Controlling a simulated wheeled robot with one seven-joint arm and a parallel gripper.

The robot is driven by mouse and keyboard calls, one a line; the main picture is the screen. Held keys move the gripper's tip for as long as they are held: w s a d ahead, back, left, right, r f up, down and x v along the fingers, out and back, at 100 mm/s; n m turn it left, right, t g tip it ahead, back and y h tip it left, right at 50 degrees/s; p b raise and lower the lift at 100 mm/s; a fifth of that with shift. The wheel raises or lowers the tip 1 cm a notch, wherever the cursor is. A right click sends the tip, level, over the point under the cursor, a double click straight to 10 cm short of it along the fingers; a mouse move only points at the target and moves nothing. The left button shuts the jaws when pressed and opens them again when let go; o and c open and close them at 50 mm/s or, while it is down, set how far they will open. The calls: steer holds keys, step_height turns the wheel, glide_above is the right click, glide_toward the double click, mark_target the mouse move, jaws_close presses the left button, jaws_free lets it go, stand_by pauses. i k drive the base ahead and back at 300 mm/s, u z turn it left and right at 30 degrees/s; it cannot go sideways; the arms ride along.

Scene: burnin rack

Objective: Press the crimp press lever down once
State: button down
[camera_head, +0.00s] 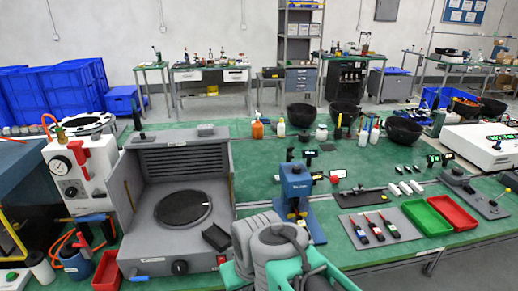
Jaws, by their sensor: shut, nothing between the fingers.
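The crimp press appears to be the blue upright machine (296,188) on the green bench, right of centre. A red knob (334,180) shows just to its right and looks like the end of its lever; the joint between them is too small to make out. My grey and teal arm fills the bottom middle, in front of the press, and covers part of its lower left side. My gripper cannot be made out; the arm links hide it or it lies outside the picture.
A grey hooded unit with a round plate (183,208) stands left of the press. Black bowls (300,115) stand behind.

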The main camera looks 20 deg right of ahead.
mark_target(335, 179)
steer(key=k, duration=0.5)
steer(key=z, duration=0.6)
steer(key=i, duration=0.8)
steer(key=u, duration=1.6)
